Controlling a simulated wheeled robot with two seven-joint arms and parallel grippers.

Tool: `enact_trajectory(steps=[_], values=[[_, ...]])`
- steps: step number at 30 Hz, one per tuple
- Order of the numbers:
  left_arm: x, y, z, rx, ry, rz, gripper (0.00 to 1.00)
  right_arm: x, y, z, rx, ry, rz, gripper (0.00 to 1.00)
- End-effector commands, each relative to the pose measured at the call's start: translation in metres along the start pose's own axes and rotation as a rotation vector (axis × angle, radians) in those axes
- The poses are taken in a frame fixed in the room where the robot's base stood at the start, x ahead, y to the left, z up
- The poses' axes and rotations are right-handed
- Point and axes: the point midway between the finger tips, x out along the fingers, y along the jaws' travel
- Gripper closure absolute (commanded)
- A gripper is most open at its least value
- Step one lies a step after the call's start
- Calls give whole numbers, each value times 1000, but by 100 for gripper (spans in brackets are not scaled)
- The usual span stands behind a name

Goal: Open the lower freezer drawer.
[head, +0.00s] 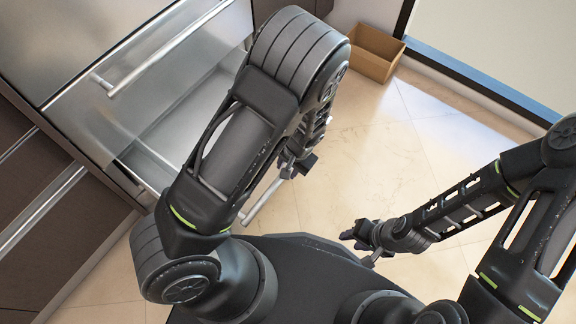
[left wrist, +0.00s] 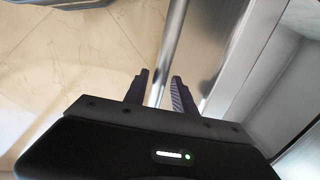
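The lower freezer drawer (head: 180,118) is pulled out, with its pale interior showing in the head view. Its metal bar handle (head: 262,203) runs beside my left arm, which hides much of the drawer. My left gripper (head: 292,163) is at the far end of this handle. In the left wrist view, the handle (left wrist: 170,50) runs between the fingers of my left gripper (left wrist: 159,82), close to the left finger, with a gap on the right. The drawer front (left wrist: 238,60) is just right of them. My right gripper (head: 354,234) is empty above the floor, away from the drawer.
An upper steel drawer with a bar handle (head: 165,52) is shut above the open one. Dark cabinets (head: 40,190) stand at the left. A brown open box (head: 375,52) stands on the floor near the back wall. The tiled floor (head: 370,150) is clear in the middle.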

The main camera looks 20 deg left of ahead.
Motion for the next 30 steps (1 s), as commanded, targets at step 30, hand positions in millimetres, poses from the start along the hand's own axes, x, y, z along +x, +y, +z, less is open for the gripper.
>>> enact_trajectory(steps=[30], values=[[-78,0,-1,1,3,1,59,-24,-13,5,-8,-12,-6,64]])
